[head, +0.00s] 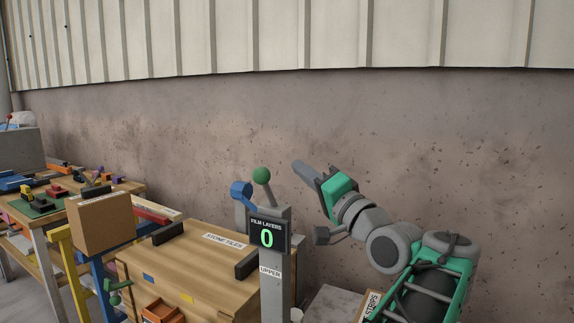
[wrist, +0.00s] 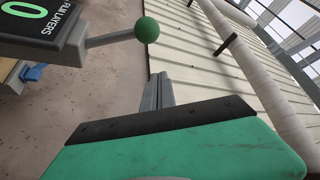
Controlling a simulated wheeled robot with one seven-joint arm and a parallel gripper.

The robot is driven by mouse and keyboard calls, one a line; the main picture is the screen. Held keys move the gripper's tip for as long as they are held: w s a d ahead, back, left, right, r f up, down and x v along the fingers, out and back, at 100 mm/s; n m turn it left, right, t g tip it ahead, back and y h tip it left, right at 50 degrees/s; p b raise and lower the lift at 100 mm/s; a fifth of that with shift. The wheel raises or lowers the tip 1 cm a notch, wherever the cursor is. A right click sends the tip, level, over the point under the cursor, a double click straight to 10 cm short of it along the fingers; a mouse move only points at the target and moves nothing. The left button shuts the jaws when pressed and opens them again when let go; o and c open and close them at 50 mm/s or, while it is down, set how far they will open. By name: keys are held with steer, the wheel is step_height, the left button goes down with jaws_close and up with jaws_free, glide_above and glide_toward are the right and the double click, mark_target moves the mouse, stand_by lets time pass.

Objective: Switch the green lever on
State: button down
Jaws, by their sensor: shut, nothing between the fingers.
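The green lever (head: 261,176) is a green ball on a grey rod, on top of a grey post that bears a display reading "FILM LAYERS 0". In the head view its rod leans slightly left at the top. In the wrist view the green ball (wrist: 146,29) is at the upper middle, its rod running left to the display (wrist: 38,25). My gripper (head: 298,165) is shut and empty, to the right of the ball in the head view and apart from it. Its fingertips (wrist: 160,78) show in the wrist view, just below the ball with a gap between.
A wooden bench labelled "STONE TILES" (head: 190,250) stands left of the post (head: 274,290). A cardboard box (head: 101,222) stands farther left. A bare wall (head: 450,140) is behind.

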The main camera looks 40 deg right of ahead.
steer(key=b+v, duration=0.4)
steer(key=b, duration=0.1)
steer(key=shift+d+b, duration=0.15)
steer(key=shift+b, duration=0.2)
steer(key=shift+w+f, duration=0.1)
